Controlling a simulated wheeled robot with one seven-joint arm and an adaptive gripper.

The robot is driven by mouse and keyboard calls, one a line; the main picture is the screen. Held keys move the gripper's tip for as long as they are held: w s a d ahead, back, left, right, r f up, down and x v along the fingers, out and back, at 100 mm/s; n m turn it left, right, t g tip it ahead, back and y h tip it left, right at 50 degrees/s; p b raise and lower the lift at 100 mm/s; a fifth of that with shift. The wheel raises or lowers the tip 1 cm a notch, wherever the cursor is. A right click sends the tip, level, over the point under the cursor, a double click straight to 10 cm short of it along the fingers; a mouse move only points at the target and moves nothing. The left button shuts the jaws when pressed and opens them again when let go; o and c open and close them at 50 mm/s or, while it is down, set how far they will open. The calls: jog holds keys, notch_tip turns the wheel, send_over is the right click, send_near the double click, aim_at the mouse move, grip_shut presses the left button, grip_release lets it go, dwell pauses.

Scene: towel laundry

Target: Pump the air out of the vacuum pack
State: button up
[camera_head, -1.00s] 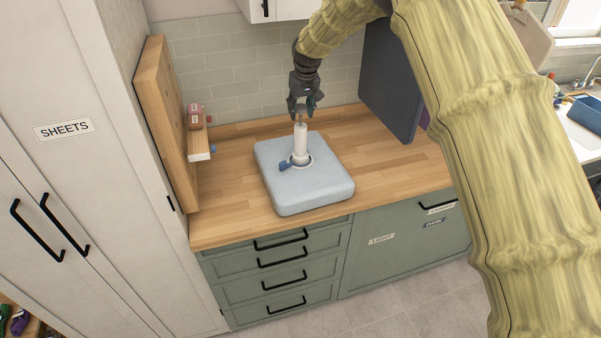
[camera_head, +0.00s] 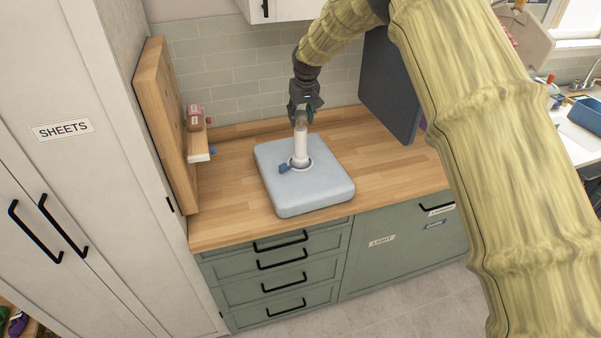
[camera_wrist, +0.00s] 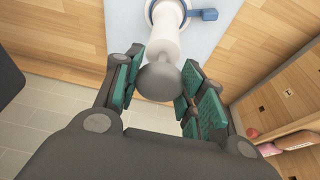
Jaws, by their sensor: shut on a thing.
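The vacuum pack (camera_head: 310,195) is a pale blue, square, puffy pad lying flat on the wooden counter. A white pump cylinder (camera_head: 301,147) stands upright on a round port in its middle, with a blue lever (camera_head: 285,168) at its base. My gripper (camera_head: 301,117) is at the top of the pump, pointing down. In the wrist view, the grey pump knob (camera_wrist: 158,80) sits between the teal finger pads of my gripper (camera_wrist: 160,88), which is shut on it. The blue lever (camera_wrist: 203,14) also shows there, beside the cylinder.
The counter (camera_head: 225,215) is clear around the pack. A wooden board (camera_head: 165,115) with a small shelf (camera_head: 198,145) stands at left, beside the sheets cabinet (camera_head: 65,180). A dark upright panel (camera_head: 388,90) stands at right. A tiled wall (camera_head: 235,75) is behind.

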jog(key=shift+r+p, duration=0.75)
jog(key=shift+r, duration=1.15)
jog(key=o, duration=0.9)
jog(key=shift+r, duration=0.1)
jog(key=shift+r, duration=3.4)
jog(key=shift+f, duration=0.1)
